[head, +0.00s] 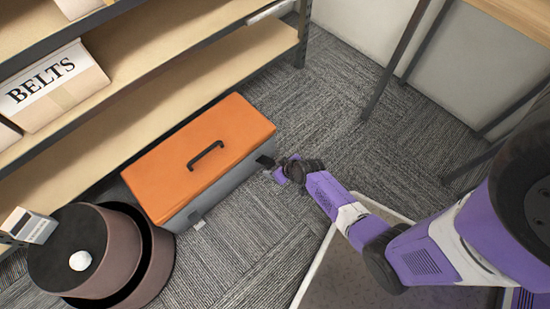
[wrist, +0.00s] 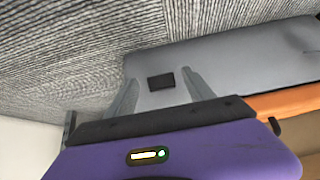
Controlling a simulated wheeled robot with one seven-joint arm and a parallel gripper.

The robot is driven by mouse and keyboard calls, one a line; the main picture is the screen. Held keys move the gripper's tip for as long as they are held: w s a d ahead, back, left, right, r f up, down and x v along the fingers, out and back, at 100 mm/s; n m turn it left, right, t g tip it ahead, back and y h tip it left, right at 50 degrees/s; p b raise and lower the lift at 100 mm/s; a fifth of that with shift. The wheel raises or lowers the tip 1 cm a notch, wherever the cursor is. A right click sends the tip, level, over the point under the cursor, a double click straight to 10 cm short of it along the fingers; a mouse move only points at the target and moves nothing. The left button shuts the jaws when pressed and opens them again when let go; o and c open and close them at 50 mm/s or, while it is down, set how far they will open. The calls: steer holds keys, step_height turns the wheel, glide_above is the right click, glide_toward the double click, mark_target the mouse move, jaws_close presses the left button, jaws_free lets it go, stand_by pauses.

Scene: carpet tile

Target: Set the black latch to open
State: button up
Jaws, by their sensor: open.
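A grey toolbox (head: 222,180) with an orange lid (head: 198,150) stands on the carpet. The black latch (head: 265,162) is at its right end, beside my gripper. In the wrist view, a small black rectangular piece (wrist: 161,81), apparently this latch, shows between the fingers against grey. My gripper (head: 281,173) is open, and its two fingers stand either side of that piece in the wrist view (wrist: 158,88). I cannot tell whether the fingers touch it. The toolbox's grey side (wrist: 235,62) and orange lid (wrist: 285,103) also show there.
A round brown container (head: 100,255) stands left of the toolbox. Shelves (head: 140,75) with a BELTS box (head: 52,86) rise behind. Carpet (head: 335,125) right of the toolbox is clear.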

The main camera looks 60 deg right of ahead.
steer(key=p+v, duration=0.3)
steer(key=v, duration=0.4)
steer(key=shift+s, duration=0.1)
stand_by(0.4)
